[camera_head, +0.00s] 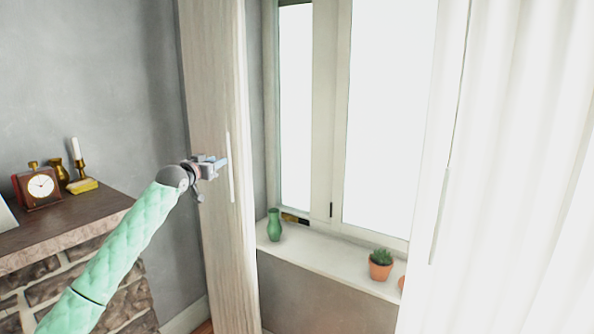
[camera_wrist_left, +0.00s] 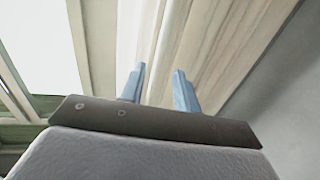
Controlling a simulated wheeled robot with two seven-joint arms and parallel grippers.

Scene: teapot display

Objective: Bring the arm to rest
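My left arm, in a green quilted sleeve, reaches in from the lower left of the head view. Its gripper (camera_head: 222,162) is raised in front of the tall wooden panel, close to the slim white handle (camera_head: 230,167). I cannot tell whether the fingers touch the panel or the handle. My right gripper is in neither view.
The windowsill (camera_head: 325,255) holds a green vase (camera_head: 274,226) and a potted cactus (camera_head: 380,266). A white panel (camera_head: 500,170) stands at the right.

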